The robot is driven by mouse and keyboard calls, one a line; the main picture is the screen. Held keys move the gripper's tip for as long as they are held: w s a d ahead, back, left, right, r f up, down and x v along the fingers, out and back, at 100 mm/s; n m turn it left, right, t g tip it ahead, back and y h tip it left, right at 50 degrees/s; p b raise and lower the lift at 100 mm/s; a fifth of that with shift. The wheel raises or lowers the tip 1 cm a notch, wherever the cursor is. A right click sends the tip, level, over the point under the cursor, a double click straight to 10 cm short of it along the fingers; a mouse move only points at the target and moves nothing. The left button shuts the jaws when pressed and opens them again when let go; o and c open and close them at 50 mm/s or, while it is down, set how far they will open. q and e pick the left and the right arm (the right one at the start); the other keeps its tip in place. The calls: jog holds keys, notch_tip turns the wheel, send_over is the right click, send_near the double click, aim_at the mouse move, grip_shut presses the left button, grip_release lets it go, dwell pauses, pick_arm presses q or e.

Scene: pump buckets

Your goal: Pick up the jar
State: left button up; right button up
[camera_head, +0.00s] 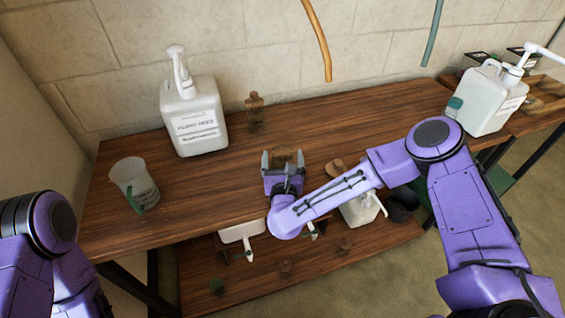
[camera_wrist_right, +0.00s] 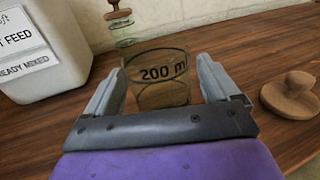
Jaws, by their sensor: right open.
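A clear glass jar marked "200 m" (camera_wrist_right: 157,75) stands upright on the wooden bench, with its top open. In the head view the jar (camera_head: 285,153) is partly hidden by my right gripper (camera_head: 282,162). My right gripper is open, and in the right wrist view its two fingers (camera_wrist_right: 162,85) appear on either side of the jar, with a gap on each side. I cannot tell how far the fingertips reach along the jar. My left arm shows at the left edge of the head view, but its gripper is out of frame.
A second glass jar with a wooden lid (camera_head: 254,112) stands behind. A white pump container (camera_head: 195,120) and a clear jug (camera_head: 135,183) stand to the left. A wooden lid (camera_wrist_right: 290,95) lies to the right. Another pump container (camera_head: 485,100) stands far right.

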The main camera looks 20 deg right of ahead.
jog(key=shift+w+d, duration=0.1)
jog(key=shift+w, duration=0.05)
jog(key=shift+c, duration=0.9)
jog(key=shift+r, duration=0.1)
jog(key=c, duration=1.1)
